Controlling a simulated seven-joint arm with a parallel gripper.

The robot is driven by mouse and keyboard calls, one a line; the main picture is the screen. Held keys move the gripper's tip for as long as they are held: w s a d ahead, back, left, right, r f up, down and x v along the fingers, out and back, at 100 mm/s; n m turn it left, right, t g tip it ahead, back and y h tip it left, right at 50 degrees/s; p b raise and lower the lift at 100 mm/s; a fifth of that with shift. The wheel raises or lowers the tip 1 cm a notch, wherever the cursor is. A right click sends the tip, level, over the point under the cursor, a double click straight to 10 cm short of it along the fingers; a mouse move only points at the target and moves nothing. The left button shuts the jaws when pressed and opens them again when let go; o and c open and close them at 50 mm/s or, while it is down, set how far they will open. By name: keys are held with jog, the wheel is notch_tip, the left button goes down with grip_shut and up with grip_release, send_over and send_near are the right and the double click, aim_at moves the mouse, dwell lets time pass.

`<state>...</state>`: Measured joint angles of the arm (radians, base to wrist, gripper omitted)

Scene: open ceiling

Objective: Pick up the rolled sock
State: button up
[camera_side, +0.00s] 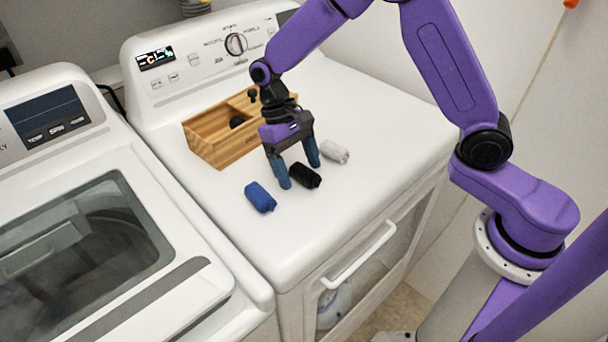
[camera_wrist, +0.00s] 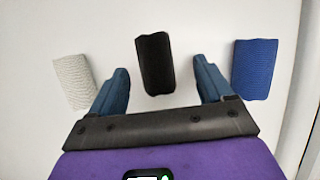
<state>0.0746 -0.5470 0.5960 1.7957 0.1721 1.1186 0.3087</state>
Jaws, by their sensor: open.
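Three rolled socks lie apart on the white dryer top: a black one (camera_side: 305,175), a blue one (camera_side: 260,197) and a white one (camera_side: 334,152). My gripper (camera_side: 299,175) is open, its blue fingers pointing down at the black sock. In the wrist view the black sock (camera_wrist: 154,63) lies ahead of and between the open fingertips (camera_wrist: 163,78). The white sock (camera_wrist: 74,81) is outside the left finger and the blue sock (camera_wrist: 254,69) outside the right finger. Nothing is held. Whether the fingertips touch the surface is unclear.
A wooden box (camera_side: 209,144) with compartments stands behind my gripper, with a dark item inside. The dryer's control panel (camera_side: 200,58) rises at the back. A washer (camera_side: 90,240) stands to the left. The dryer top (camera_side: 370,115) is clear at right.

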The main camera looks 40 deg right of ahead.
jog(key=shift+s+f, duration=0.1)
jog(key=shift+f, duration=0.15)
jog(key=c, duration=1.1)
jog(key=shift+r, duration=0.15)
